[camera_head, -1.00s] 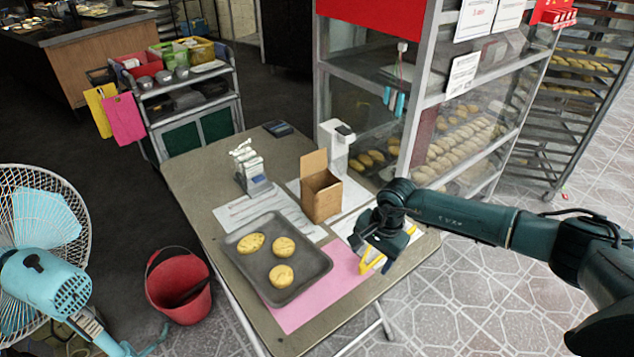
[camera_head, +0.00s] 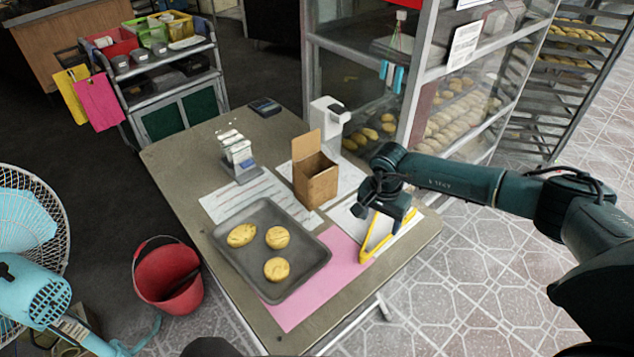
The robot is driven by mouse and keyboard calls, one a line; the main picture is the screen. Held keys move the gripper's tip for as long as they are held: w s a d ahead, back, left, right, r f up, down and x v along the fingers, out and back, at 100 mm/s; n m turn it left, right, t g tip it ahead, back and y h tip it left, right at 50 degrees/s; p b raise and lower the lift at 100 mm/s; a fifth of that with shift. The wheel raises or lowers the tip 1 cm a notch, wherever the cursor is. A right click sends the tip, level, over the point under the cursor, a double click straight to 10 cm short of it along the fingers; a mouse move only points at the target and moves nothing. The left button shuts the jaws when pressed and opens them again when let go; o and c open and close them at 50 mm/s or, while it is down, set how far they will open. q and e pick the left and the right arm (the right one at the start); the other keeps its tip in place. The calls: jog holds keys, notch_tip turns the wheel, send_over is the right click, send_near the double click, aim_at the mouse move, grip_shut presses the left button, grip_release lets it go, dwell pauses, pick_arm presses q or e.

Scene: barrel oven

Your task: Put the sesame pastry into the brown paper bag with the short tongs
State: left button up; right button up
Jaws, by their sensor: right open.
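Three round golden pastries lie on the dark grey tray: one at left (camera_head: 241,235), one at upper right (camera_head: 277,237) and one at the front (camera_head: 277,269). I cannot tell which has sesame. The tray's (camera_head: 290,292) right part overlaps a pink mat. The open brown paper bag (camera_head: 316,186) stands upright behind the tray. Yellow V-shaped short tongs (camera_head: 372,243) are by the pink mat's right edge. My right gripper (camera_head: 382,212) is open over the tongs' far part, which it partly hides; contact is unclear. My left gripper is out of view.
A holder with white packets (camera_head: 238,158) stands at the table's back left, and a white dispenser (camera_head: 328,120) behind the bag. A glass cabinet (camera_head: 440,110) borders the table's back right. A red bucket (camera_head: 168,278) and a fan (camera_head: 32,240) stand at left.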

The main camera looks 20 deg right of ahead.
aim_at(377, 239)
jog(key=f+b, duration=0.1)
jog(key=f, duration=0.1)
jog(key=f+b, duration=0.2)
jog(key=shift+w+d+f, duration=0.15)
jog(key=shift+w+f, duration=0.05)
jog(key=shift+f, duration=0.1)
jog(key=shift+d+f+b, duration=0.1)
jog(key=shift+f+b, duration=0.7)
jog(key=shift+b, duration=0.1)
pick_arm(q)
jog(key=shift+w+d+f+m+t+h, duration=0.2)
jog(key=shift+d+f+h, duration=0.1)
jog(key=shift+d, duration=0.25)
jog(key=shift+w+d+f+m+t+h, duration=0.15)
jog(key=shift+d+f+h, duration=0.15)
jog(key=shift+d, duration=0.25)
pick_arm(e)
jog(key=shift+f, duration=0.1)
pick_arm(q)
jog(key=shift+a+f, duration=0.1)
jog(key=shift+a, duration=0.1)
pick_arm(e)
jog(key=c, duration=0.7)
